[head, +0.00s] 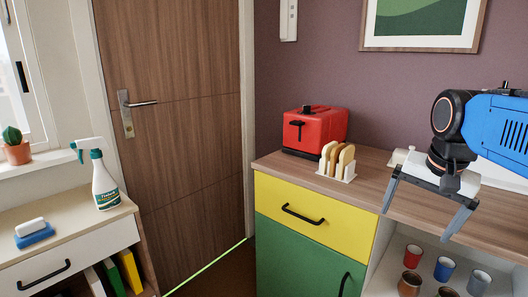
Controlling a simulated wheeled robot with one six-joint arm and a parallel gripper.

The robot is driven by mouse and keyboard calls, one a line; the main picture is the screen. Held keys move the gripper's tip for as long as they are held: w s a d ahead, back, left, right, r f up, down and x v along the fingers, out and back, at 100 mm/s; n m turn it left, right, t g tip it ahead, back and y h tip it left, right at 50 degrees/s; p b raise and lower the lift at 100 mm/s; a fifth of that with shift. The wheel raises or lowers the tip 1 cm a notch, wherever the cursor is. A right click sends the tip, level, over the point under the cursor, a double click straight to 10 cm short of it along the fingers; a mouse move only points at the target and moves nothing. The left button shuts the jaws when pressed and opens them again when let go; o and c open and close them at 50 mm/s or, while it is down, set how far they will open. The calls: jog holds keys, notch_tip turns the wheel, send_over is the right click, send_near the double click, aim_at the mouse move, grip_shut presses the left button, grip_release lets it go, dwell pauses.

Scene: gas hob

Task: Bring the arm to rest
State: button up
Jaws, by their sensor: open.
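My gripper (426,212) hangs from the blue and black arm (493,125) at the right of the head view. Its two grey fingers are spread wide with nothing between them. It is in front of the wooden counter (385,188) and the open shelf below it. The gripper and wrist hide part of the counter and a pale object behind them. The rest of the arm runs out of the right edge of the picture.
A red toaster (317,132) and a rack with toast slices (337,162) stand on the counter. Several cups (444,269) stand in the shelf below. A spray bottle (105,186) and a sponge (34,233) are on the left cabinet. A closed wooden door (180,190) stands between.

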jog(key=s+a+f+n, duration=0.2)
jog(key=s+f+n, duration=0.2)
jog(key=f, duration=0.3)
jog(key=s+a+f+n+t, duration=0.1)
jog(key=s+a+f+n, duration=0.2)
jog(key=s+f, duration=0.4)
jog(key=shift+f+n+t+y, duration=0.25)
jog(key=shift+n+t+y, duration=0.05)
jog(key=shift+n, duration=0.2)
